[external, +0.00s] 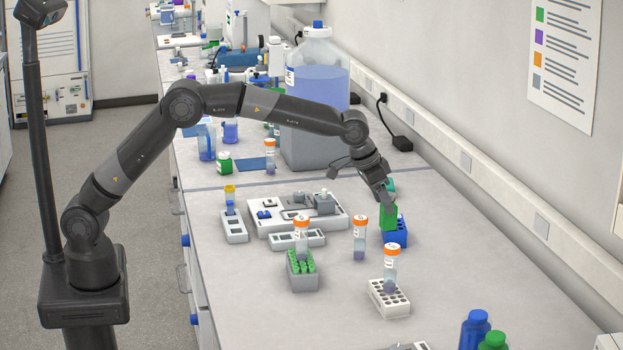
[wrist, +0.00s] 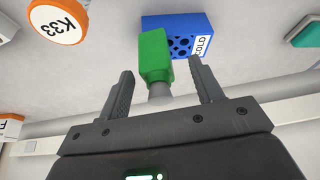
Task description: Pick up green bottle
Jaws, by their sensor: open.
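A green bottle (external: 388,217) with a boxy body stands against or very near a blue rack on the right part of the bench. The wrist view shows its green body (wrist: 155,52) and grey neck end between my two fingers. My gripper (external: 384,195) reaches down over the bottle from above. Its fingers (wrist: 160,70) are open, one on each side, with visible gaps to the bottle. The bottle's lower part and its contact with the rack are not clear.
An orange-capped tube (external: 359,240) stands to the left, and a white rack (external: 388,298) with another tube is nearer. The wall runs along the right.

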